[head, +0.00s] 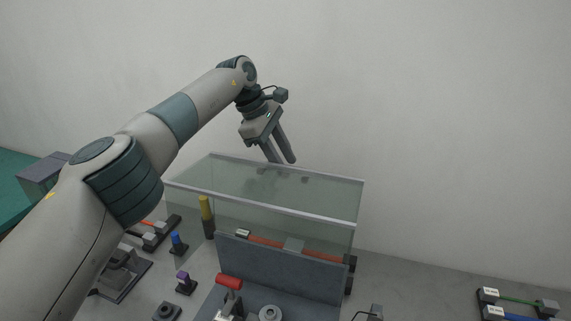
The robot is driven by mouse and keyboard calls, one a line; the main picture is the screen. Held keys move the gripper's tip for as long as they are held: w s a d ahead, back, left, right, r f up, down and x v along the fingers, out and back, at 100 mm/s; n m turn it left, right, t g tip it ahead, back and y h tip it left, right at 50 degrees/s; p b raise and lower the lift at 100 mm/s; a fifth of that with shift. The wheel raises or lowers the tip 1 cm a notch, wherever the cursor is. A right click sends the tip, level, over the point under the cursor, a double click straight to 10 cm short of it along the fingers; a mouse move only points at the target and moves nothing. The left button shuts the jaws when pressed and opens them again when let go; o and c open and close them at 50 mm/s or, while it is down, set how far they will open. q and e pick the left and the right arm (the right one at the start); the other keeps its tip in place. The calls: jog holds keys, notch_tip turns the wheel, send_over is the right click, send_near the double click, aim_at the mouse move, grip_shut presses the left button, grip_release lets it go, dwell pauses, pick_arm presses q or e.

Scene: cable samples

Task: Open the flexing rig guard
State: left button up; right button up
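The flexing rig guard (270,190) is a clear box-like cover with pale grey edges, standing in the middle of the bench and appearing closed. Through its front pane show a dark grey panel (280,268) and a red-orange bar (268,242). My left gripper (283,161) points down at the guard's far top edge, its two fingers apart with nothing visible between them. Dark finger-like marks show in the top pane just below the fingertips. I cannot tell whether the fingers touch the guard. My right gripper is not in view.
A yellow-topped post (206,208), a blue-topped piece (178,242) and a purple-topped piece (185,283) stand left of the guard. A red cylinder (229,282) lies in front. Green and blue cable samples (518,301) sit at far right. Bench between them is mostly clear.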

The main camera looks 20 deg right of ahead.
pick_arm(q)
jog(key=b+v, duration=0.1)
jog(key=v, duration=0.6)
jog(key=shift+w+a+r+b, duration=0.1)
jog(key=shift+r+b, duration=0.1)
jog(key=shift+b, duration=0.2)
jog(key=p+v, duration=0.2)
jog(key=v, duration=0.7)
